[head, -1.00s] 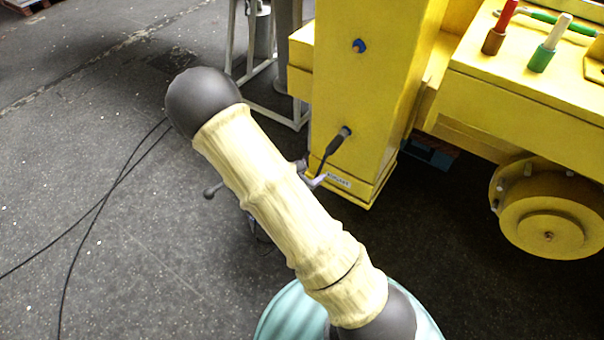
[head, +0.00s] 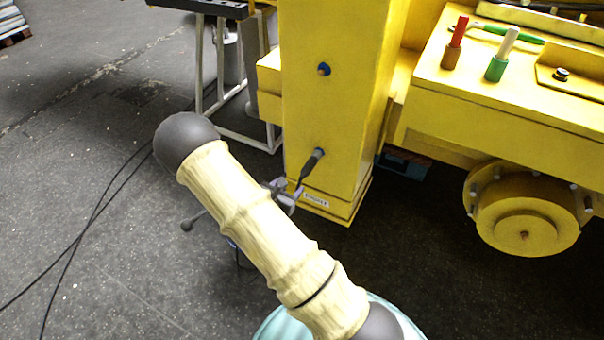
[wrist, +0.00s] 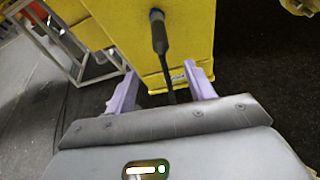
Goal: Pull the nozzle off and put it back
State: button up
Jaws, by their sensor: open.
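The nozzle (head: 313,163) is a dark piece with a thick upper end and a thin stem, sticking out low on the front of the yellow post (head: 335,90). In the wrist view the nozzle (wrist: 159,38) shows its thick end at the post and its thin stem running down toward my gripper. My gripper (wrist: 161,72) is open, with its two lilac fingers on either side of the stem and a gap to each. In the head view my gripper (head: 288,190) is just below the nozzle, partly hidden by my arm. Touching cannot be told.
A blue knob (head: 323,69) sits higher on the post. A yellow deck (head: 500,95) at the right carries a red and a white-green marker-like peg. A yellow wheel hub (head: 525,225) is below it. A grey metal stand (head: 235,130) is left of the post. Floor at left holds cables.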

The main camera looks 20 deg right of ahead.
aim_at(304, 173)
jog(key=p+x, duration=0.1)
jog(key=x, duration=1)
jog(key=shift+w+d+f, duration=0.15)
jog(key=shift+d, duration=0.05)
grip_shut()
jog(key=shift+a, duration=0.25)
dwell(0.4)
jog(key=shift+s+a+p, duration=0.5)
jog(key=shift+s+a, duration=1)
jog(key=shift+a, duration=0.2)
